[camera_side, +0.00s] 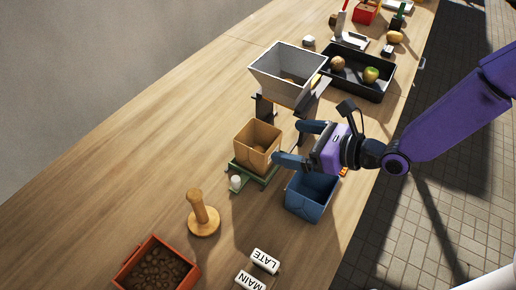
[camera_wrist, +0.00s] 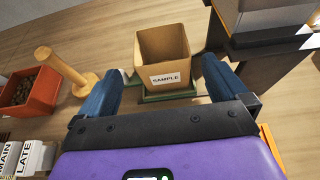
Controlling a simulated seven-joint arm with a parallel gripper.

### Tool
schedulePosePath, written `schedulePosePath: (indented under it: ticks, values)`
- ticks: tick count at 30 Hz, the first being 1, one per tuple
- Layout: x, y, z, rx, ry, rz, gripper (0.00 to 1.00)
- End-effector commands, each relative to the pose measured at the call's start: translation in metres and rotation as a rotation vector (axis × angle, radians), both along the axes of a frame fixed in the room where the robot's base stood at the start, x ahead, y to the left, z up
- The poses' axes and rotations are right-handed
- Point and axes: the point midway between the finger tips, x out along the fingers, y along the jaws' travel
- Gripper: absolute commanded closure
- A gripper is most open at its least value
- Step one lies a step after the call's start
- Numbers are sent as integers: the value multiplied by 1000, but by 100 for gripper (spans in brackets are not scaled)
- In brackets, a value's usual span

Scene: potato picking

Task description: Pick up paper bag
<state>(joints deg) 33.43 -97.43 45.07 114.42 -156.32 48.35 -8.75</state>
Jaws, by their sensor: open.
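The paper bag (camera_side: 258,146) is an open-topped brown bag standing upright on a green platform (camera_side: 242,179) in the middle of the table. In the wrist view the bag (camera_wrist: 163,56) shows a white label reading SAMPLE and sits ahead, between the two blue fingers in the picture. My gripper (camera_side: 290,144) is purple with blue fingers. It is open and empty, with its fingers spread toward the bag from the right. I cannot tell whether a fingertip touches the bag. In the wrist view my gripper (camera_wrist: 158,88) has a finger on each side of the bag.
A grey hopper (camera_side: 287,74) stands behind the bag. A blue bin (camera_side: 312,194) is below my gripper. A wooden peg (camera_side: 201,216), a red box of soil-like lumps (camera_side: 128,270) and LATE and MAIN blocks (camera_side: 265,260) are nearer. A black tray (camera_side: 360,88) lies at the back. The left tabletop is clear.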

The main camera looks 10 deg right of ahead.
Motion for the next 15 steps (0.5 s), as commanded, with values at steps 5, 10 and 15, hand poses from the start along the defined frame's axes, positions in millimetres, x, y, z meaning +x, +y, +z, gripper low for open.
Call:
schedulePosePath:
  ticks: [5,10,15]
  values:
    - [18,18,-11,-1,-1,-1,0]
    - [30,30,-18,0,0,-1,0]
    - [35,35,-20,0,0,-1,0]
